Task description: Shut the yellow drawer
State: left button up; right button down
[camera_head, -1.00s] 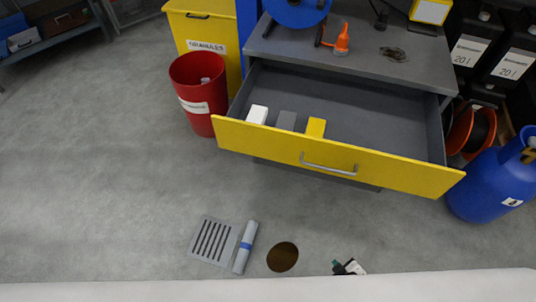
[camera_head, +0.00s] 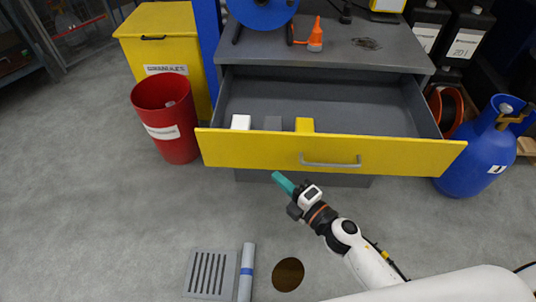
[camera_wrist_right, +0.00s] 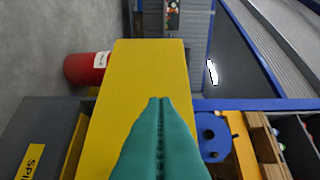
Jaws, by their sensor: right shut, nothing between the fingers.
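The yellow drawer (camera_head: 240,150) stands pulled out of the grey cabinet, its inside open to view. A grey bar handle (camera_head: 330,162) is on its front. Inside lie a white block (camera_head: 241,122), a grey block (camera_head: 272,123) and a yellow block (camera_head: 304,125). My right gripper (camera_head: 278,178), with teal fingers, is shut and empty, just below the drawer front in the head view and left of the handle. In the right wrist view its closed fingers (camera_wrist_right: 158,103) overlap the yellow drawer front (camera_wrist_right: 145,65); I cannot tell whether they touch. My left gripper is out of view.
A red bin (camera_head: 165,130) and a yellow bin (camera_head: 165,55) stand left of the cabinet. A blue cylinder (camera_head: 482,155) stands at its right. The cabinet top (camera_head: 330,52) holds a blue reel and an orange bottle. A floor grate (camera_head: 210,272) and dark round patch (camera_head: 288,274) lie in front.

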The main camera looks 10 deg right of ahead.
aim_at(259, 147)
jog(key=w, duration=0.2)
jog(key=w+a, duration=0.1)
jog(key=w, duration=0.1)
jog(key=w+a, duration=0.1)
jog(key=w, duration=0.2)
jog(key=shift+w, duration=0.1)
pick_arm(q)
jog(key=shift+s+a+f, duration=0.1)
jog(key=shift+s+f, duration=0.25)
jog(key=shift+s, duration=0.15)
pick_arm(e)
jog(key=shift+w+d, duration=0.2)
jog(key=shift+w, duration=0.35)
